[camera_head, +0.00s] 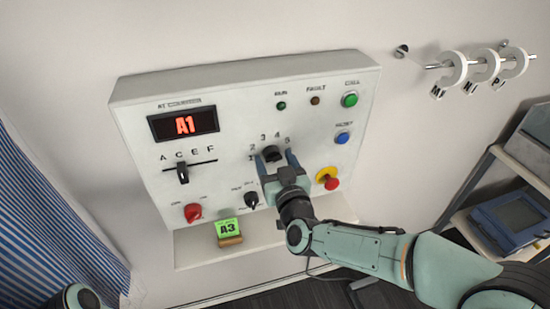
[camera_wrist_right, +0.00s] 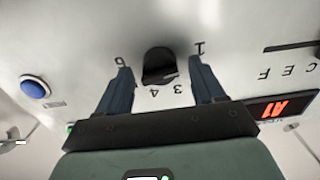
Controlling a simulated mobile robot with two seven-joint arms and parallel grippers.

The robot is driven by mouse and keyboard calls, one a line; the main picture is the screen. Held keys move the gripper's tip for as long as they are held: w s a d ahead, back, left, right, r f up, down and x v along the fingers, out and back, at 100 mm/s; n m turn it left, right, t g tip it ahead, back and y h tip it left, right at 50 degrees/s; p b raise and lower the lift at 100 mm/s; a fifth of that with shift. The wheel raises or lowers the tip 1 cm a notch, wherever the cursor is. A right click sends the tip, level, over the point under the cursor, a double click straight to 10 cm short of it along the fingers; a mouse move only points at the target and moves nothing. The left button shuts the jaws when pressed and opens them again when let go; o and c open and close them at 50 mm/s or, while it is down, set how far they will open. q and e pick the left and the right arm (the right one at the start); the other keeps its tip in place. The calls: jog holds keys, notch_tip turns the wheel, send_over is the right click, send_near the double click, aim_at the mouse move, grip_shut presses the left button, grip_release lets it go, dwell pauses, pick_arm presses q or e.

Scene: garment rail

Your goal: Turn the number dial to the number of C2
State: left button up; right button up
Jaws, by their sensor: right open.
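The number dial (camera_head: 272,153) is a black knob on the white control panel (camera_head: 140,95), with numbers around it. It also shows in the wrist view (camera_wrist_right: 158,62), where I cannot tell for sure which number it points to. My right gripper (camera_head: 277,160) is open, with one finger on each side of the dial; whether they touch it is unclear. The red display (camera_head: 184,124) reads A1. The letter slider (camera_head: 183,173) has its black knob about below the C. My left gripper is not in view.
A green card (camera_head: 228,227) reading A3 stands on the ledge (camera_head: 190,251) below. A red knob (camera_head: 193,212), a black selector (camera_head: 251,200), a red stop button (camera_head: 331,183) and a blue button (camera_head: 343,138) surround the dial. A hook rail with white rings (camera_head: 453,69) is at right.

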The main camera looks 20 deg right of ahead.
jog(key=shift+w, duration=0.25)
jog(key=shift+s, duration=0.1)
jog(key=c, duration=1)
jog(key=shift+f, duration=0.1)
jog(key=m+b, duration=0.4)
jog(key=shift+f, duration=0.1)
pick_arm(q)
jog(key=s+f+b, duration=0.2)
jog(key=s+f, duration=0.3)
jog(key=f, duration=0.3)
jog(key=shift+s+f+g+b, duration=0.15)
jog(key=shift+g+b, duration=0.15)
jog(key=shift+b, duration=0.1)
pick_arm(e)
jog(key=shift+m, duration=1.9)
jog(key=shift+r, duration=0.2)
jog(key=o, duration=1)
